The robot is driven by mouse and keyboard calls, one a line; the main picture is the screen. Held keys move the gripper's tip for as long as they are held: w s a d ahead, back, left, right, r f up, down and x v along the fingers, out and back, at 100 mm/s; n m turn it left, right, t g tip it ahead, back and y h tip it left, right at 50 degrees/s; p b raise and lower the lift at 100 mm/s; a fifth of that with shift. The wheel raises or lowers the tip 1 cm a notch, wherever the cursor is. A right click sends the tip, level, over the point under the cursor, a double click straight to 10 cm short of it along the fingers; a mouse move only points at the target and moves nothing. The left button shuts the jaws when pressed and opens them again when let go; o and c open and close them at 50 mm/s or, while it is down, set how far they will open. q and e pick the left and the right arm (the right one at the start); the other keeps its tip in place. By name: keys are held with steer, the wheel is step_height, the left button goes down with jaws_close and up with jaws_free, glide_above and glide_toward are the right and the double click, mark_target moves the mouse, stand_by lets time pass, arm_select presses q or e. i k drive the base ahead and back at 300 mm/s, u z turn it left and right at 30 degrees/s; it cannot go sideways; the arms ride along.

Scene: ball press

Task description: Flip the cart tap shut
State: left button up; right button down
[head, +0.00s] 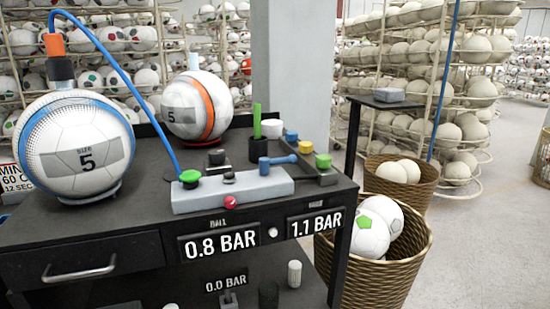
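Whether the tap is open or shut is unclear. The block carries a green knob (190,177) and a red knob (229,177). A blue hose (135,90) arches from the green knob to an orange fitting (54,45) above a white and blue ball (74,144). Neither of my grippers is in view.
A white and orange ball (196,106) stands at the cart's back. Displays on the front read 0.8 BAR (220,245) and 1.1 BAR (315,223). An upright green piece (257,120) stands behind the lever. Wicker baskets (372,268) with balls stand right of the cart.

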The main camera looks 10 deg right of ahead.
mark_target(265, 163)
steer(key=z, duration=2.55)
steer(key=k, duration=1.3)
steer(key=u, duration=0.65)
